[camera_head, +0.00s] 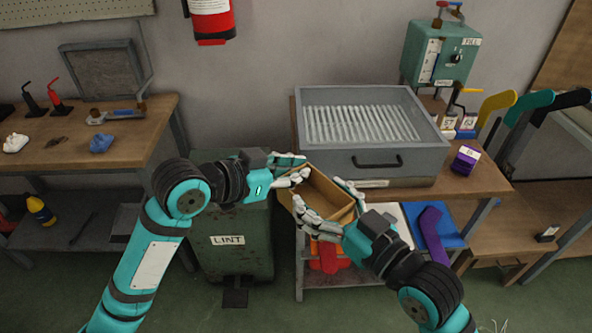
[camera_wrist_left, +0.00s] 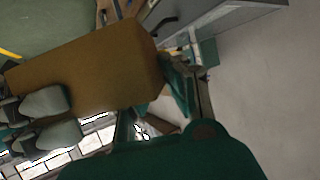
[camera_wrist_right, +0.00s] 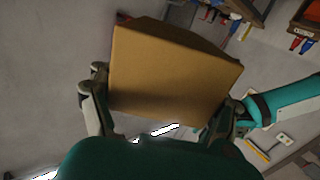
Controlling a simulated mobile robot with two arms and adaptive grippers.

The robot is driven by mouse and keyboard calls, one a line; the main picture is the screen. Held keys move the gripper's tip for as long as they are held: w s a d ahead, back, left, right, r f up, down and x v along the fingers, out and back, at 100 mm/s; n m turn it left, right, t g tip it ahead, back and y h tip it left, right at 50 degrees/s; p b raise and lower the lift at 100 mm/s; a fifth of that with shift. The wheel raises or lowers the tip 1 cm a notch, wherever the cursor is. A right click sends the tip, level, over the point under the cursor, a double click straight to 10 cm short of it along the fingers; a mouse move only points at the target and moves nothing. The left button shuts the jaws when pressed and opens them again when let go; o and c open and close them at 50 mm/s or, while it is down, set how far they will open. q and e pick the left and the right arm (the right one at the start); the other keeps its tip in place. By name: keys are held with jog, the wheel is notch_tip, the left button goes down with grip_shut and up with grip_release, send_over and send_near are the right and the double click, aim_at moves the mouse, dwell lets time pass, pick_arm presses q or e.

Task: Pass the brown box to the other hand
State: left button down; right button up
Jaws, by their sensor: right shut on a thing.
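The brown box (camera_head: 325,194) is open-topped and hangs tilted in the air, in front of the grey tray. My right gripper (camera_head: 333,203) is shut on it from the lower right, with fingers on opposite sides. The right wrist view shows the box's flat tan face (camera_wrist_right: 170,75) between those fingers. My left gripper (camera_head: 302,168) is at the box's upper left end, its fingers apart and close to the walls. I cannot tell whether they touch it.
A grey tray (camera_head: 425,163) with a ribbed inside stands on the table behind the box. The green LINT bin (camera_head: 235,262) is below my left gripper. A purple box (camera_head: 465,160) and a green tank (camera_head: 440,52) stand at the right. A workbench (camera_head: 60,160) is at the left.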

jog(key=shift+w, duration=0.1)
jog(key=o, duration=1.1)
jog(key=shift+o, duration=0.2)
